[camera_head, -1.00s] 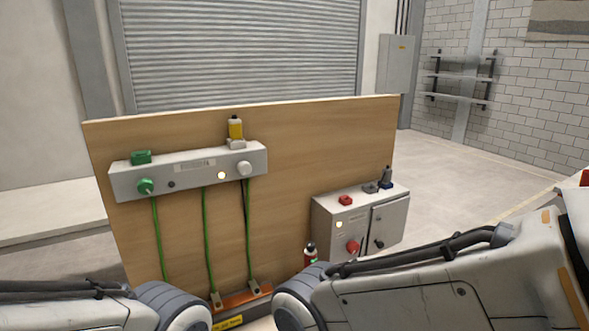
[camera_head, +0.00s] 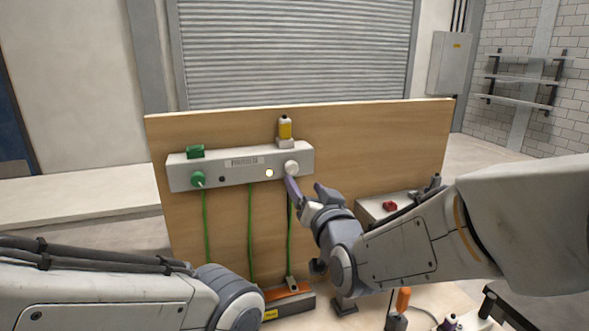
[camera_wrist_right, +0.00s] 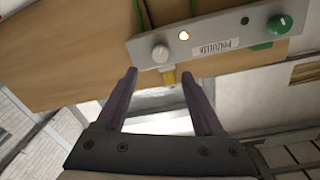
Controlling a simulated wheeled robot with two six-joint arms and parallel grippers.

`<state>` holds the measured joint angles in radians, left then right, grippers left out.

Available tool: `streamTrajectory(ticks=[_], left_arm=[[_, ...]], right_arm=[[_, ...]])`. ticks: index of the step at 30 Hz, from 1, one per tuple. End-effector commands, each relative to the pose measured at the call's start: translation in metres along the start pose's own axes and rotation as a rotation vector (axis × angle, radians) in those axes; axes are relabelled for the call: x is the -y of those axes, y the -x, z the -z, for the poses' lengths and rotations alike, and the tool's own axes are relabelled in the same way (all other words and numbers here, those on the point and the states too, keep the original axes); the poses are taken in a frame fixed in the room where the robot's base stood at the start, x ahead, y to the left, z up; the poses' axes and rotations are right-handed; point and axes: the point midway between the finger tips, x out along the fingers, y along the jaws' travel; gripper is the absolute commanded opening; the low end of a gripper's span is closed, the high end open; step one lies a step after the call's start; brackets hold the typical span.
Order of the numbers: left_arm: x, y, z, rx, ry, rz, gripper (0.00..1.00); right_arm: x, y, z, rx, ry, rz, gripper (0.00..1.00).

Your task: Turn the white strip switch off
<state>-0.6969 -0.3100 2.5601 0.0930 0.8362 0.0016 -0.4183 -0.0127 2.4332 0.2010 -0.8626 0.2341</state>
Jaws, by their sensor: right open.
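The white knob (camera_head: 291,168) sits at the right end of the grey strip (camera_head: 233,172) on the wooden board. It also shows in the right wrist view (camera_wrist_right: 160,53). A round lamp (camera_head: 269,173) beside the knob glows. My right gripper (camera_head: 291,187) is in front of the strip, just below the knob in the head view. In the wrist view its purple fingers (camera_wrist_right: 160,77) are open and empty, with the knob beyond the tips and between their lines. Contact is not visible. My left arm shows at lower left, but its gripper is out of view.
A green knob (camera_head: 198,179) and a green block (camera_head: 195,152) are at the strip's left end. A yellow-topped part (camera_head: 285,130) stands above the white knob. Green cables (camera_head: 250,220) hang below. A grey box with a red button (camera_head: 389,205) is partly hidden behind my right arm.

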Motion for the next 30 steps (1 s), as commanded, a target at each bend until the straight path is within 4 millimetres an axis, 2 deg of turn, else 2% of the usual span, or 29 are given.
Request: streamTrajectory(ticks=[9,15,21,29,30], left_arm=[[-0.002,0.028,0.002,0.0,0.001,0.0,0.5],[-0.003,0.039,0.002,0.0,0.0,0.0,0.5],[-0.003,0.042,0.002,0.0,-0.001,0.0,0.5],[-0.003,0.042,0.002,0.0,-0.001,0.0,0.5],[-0.003,0.042,0.002,0.0,-0.001,0.0,0.5]], right_arm=[[0.001,-0.055,0.003,0.005,0.002,-0.001,0.69],[0.001,-0.082,0.002,0.003,0.001,-0.001,0.69],[0.0,-0.092,0.0,0.003,0.001,0.0,0.69],[0.0,-0.093,-0.001,0.003,0.001,0.0,0.69],[0.0,-0.093,-0.001,0.003,0.001,0.0,0.54]])
